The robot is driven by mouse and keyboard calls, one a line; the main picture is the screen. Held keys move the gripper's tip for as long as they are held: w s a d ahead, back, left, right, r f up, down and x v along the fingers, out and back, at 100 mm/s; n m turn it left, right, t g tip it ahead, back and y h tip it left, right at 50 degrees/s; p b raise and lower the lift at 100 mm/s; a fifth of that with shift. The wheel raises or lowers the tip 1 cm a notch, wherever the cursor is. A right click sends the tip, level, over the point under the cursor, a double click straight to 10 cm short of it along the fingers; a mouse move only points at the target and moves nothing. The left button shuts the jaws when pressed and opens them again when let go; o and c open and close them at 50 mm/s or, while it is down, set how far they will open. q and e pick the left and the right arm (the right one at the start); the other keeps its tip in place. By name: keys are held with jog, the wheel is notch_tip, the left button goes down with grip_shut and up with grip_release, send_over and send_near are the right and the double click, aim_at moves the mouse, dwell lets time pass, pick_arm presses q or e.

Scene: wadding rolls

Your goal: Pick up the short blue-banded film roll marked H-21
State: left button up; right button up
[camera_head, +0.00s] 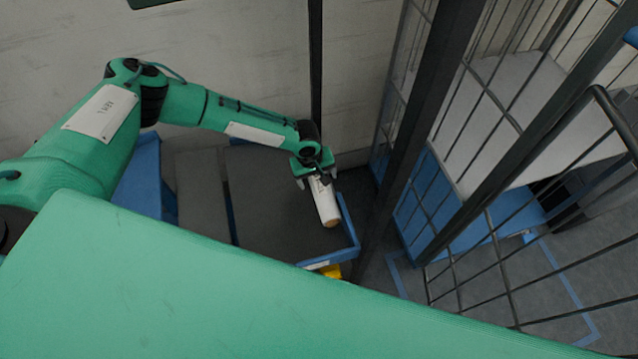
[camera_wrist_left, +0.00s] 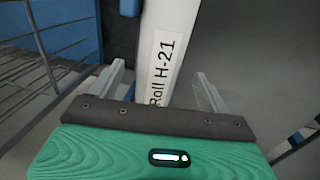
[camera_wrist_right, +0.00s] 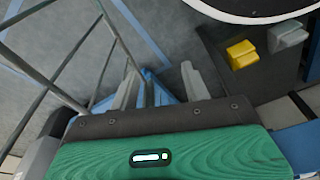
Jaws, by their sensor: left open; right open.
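A white roll (camera_head: 326,205) with a brown core end lies on a dark, blue-edged surface (camera_head: 270,190) in the head view. In the left wrist view the roll (camera_wrist_left: 178,40) carries a label reading "Roll H-21". I cannot make out a blue band on it. My left gripper (camera_head: 315,178) is at the roll's far end and hides that end. Its open fingers (camera_wrist_left: 160,85) stand on either side of the roll, with a visible gap on the right. My right gripper (camera_wrist_right: 161,85) is open and empty in the right wrist view, away from the roll.
A blue rim (camera_head: 347,222) borders the dark surface on the right. A dark post (camera_head: 415,120) and a wire mesh cage (camera_head: 480,250) stand further right. A wall (camera_head: 230,50) is behind. Yellow (camera_wrist_right: 241,54) and grey (camera_wrist_right: 287,36) blocks show in the right wrist view.

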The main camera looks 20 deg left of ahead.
aim_at(318, 182)
pick_arm(q)
notch_tip(318, 182, down, 3)
jog(key=shift+w+d+r, duration=0.1)
jog(key=shift+d+r, duration=0.05)
jog(key=shift+r, duration=0.05)
jog(key=shift+f, duration=0.3)
pick_arm(e)
jog(key=shift+w+a+r, duration=0.1)
jog(key=shift+w+r, duration=0.1)
jog(key=shift+r, duration=0.35)
jog(key=shift+w+r, duration=0.15)
jog(key=shift+r, duration=0.35)
pick_arm(q)
jog(key=shift+c, duration=0.2)
jog(key=c, duration=1.4)
pick_arm(e)
jog(key=shift+s+f, duration=0.2)
pick_arm(q)
jog(key=shift+r, duration=0.1)
